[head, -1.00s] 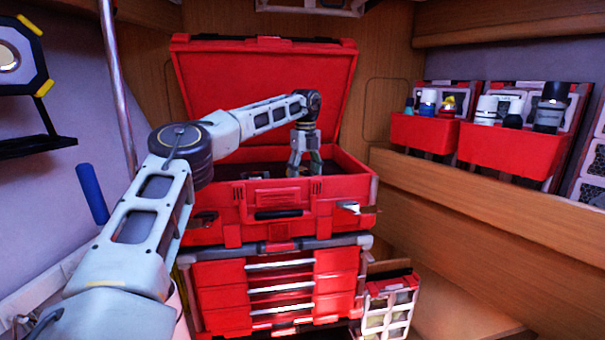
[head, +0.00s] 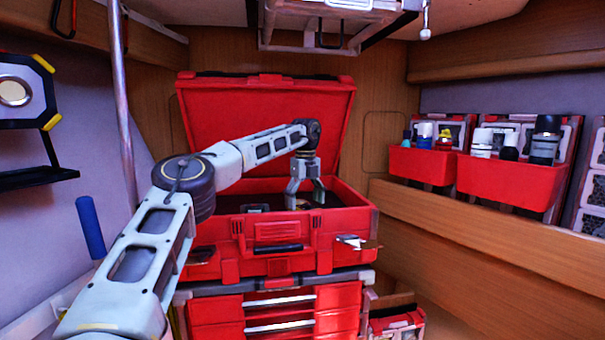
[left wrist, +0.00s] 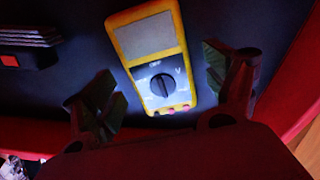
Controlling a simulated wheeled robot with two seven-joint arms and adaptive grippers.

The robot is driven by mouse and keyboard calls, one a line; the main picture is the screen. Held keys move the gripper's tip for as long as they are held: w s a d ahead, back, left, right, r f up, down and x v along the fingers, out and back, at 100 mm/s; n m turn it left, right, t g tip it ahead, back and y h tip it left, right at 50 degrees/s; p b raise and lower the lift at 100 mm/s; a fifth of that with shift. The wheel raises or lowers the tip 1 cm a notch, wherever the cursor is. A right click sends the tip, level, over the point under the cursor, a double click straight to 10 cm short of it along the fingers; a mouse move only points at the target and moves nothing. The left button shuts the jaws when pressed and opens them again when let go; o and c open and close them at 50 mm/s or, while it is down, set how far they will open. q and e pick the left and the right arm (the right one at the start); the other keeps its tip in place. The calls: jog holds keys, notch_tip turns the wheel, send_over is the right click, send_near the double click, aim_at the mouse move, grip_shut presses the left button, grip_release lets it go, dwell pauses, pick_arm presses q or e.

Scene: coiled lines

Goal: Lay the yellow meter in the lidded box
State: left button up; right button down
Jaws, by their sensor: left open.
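The yellow meter (left wrist: 150,58) lies face up on the dark floor of the red lidded box in the left wrist view, its screen and dial showing. The lidded box (head: 335,222) stands with its lid (head: 265,125) raised at the back. My left gripper (head: 305,202) points down inside the box, open and empty. In the left wrist view its fingers (left wrist: 168,95) are apart, at either side of the meter's lower end and not closed on it. In the head view the meter is mostly hidden by the front wall and gripper. My right gripper is not in view.
A dark item with stacked edges (left wrist: 30,40) lies in the box beside the meter. Red drawers (head: 280,310) stand below the box. Red bins (head: 510,185) with bottles hang on the right wall. A rack (head: 310,25) hangs above.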

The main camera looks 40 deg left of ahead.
aim_at(305, 206)
pick_arm(q)
notch_tip(305, 206, up, 5)
jog(key=shift+r, duration=1.35)
jog(key=shift+r+p, duration=0.8)
jog(key=shift+r, duration=0.75)
jog(key=shift+f, duration=0.1)
